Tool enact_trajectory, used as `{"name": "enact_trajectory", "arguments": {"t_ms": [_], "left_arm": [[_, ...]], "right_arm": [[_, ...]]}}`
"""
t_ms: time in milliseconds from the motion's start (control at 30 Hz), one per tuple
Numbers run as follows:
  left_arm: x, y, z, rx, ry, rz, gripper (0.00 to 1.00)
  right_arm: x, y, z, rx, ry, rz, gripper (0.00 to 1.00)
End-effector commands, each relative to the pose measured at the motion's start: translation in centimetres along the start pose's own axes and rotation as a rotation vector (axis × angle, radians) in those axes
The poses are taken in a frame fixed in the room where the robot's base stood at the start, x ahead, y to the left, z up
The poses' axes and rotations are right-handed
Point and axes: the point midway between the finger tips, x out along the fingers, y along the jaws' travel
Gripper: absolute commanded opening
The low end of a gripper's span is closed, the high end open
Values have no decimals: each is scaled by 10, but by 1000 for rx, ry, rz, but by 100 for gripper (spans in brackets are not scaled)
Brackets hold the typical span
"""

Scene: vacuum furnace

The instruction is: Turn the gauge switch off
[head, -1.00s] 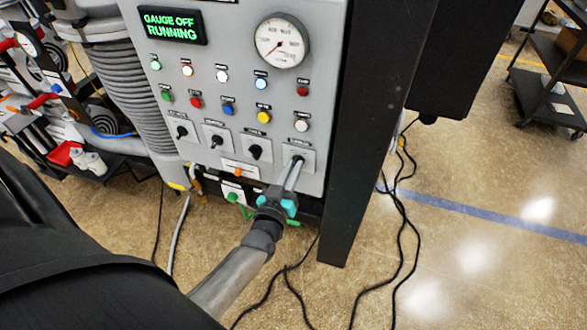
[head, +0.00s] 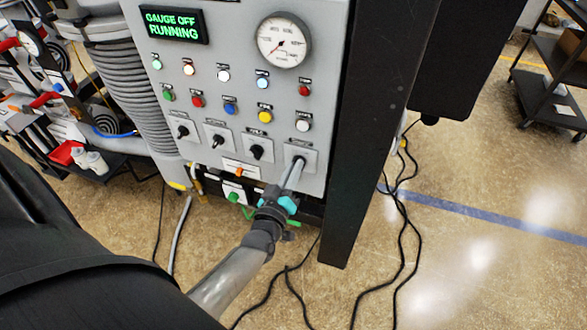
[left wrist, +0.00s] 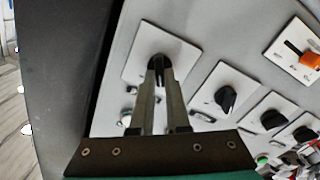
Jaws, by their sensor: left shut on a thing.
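The rightmost switch in the row of black rotary switches sits on its square plate (head: 308,155) on the grey control panel. In the left wrist view its black knob (left wrist: 158,66) is between my fingertips. My left gripper (head: 298,164) is shut on this knob, and its fingers hide most of it in the head view. The label above the plate is too small to read. The display (head: 173,25) shows green text "GAUGE OFF RUNNING". The round gauge (head: 284,41) is above, with a red needle. My right gripper is not in view.
Three more rotary switches, including one nearby (head: 257,152), sit left of the held one. Coloured buttons fill the panel above. A dark cabinet post (head: 362,140) stands just right. Black cables (head: 400,215) lie on the floor. A dark shelf cart (head: 545,85) stands at far right.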

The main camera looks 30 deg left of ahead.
Motion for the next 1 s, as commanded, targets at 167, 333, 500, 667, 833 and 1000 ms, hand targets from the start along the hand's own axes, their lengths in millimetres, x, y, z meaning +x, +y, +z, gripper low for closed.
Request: {"name": "enact_trajectory", "arguments": {"t_ms": [167, 333, 500, 667, 833, 1000], "left_arm": [[0, 0, 0, -4, 0, -1, 19], [0, 0, 0, -3, 0, 0, 38], [0, 0, 0, -2, 0, 0, 44], [-1, 0, 0, -1, -1, -1, 44], [-15, 0, 1, -1, -2, -1, 44], [-43, -1, 1, -2, -3, -2, 44]], "right_arm": [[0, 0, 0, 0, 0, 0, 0], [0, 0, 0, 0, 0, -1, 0], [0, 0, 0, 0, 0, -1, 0], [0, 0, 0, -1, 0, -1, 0], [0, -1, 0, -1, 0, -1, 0], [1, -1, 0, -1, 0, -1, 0]]}}
